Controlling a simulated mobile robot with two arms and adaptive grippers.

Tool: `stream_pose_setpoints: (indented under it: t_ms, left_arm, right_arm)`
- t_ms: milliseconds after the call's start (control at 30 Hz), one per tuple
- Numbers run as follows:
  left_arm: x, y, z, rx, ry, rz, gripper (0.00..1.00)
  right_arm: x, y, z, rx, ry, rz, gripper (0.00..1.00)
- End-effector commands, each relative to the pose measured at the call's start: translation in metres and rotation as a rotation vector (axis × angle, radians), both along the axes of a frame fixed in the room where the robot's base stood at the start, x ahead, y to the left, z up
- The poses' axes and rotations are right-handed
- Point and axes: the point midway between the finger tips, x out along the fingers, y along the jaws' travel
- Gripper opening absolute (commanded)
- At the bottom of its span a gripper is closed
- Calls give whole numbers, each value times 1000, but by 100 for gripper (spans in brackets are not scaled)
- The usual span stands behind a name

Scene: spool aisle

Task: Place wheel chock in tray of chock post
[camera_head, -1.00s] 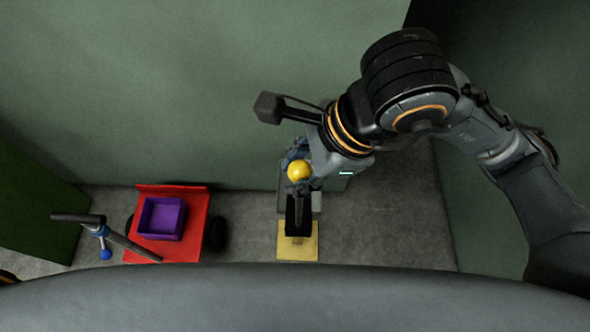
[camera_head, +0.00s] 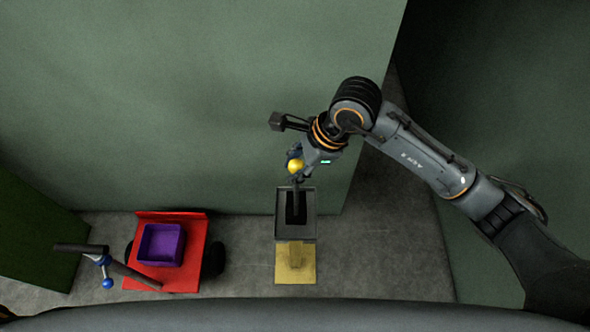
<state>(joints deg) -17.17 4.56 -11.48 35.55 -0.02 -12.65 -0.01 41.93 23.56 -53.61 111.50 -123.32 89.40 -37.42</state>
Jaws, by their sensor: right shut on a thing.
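The wheel chock (camera_head: 296,208) looks like a dark block with a thin upright stem topped by a yellow ball (camera_head: 295,166). My right gripper (camera_head: 296,163) is shut on it at the yellow ball. The dark block shows inside the outline of the grey tray (camera_head: 296,238) of the chock post. I cannot tell whether it touches the tray floor or hangs just above it. The post under the tray is hidden from above. My left gripper is not in view.
A yellow square pad (camera_head: 295,268) lies in front of the tray. A red cart (camera_head: 193,279) with a purple bin (camera_head: 147,254) and a dark handle bar (camera_head: 80,247) stands at left. A green wall (camera_head: 200,100) rises behind. Grey floor (camera_head: 385,250) is clear at right.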

Motion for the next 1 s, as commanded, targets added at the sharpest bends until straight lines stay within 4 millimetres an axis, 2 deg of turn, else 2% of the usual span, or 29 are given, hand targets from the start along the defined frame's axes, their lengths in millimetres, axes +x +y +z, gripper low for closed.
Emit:
stream_pose_setpoints:
  t_ms: [133,300,667,700,800,833,1000]
  left_arm:
    - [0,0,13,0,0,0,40]
    - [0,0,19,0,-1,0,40]
    - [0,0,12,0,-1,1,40]
    - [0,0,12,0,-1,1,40]
    - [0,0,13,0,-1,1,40]
    - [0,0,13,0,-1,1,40]
    - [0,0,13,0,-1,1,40]
  right_arm:
    - [1,0,-16,-1,5,-1,0]
    - [3,0,-31,0,0,-1,0]
    - [3,0,-37,0,-2,0,0]
    - [3,0,-38,-1,-1,-1,32]
    - [3,0,-36,-1,0,0,52]
    - [3,0,-36,-1,0,0,55]
    - [2,0,-36,-1,0,0,55]
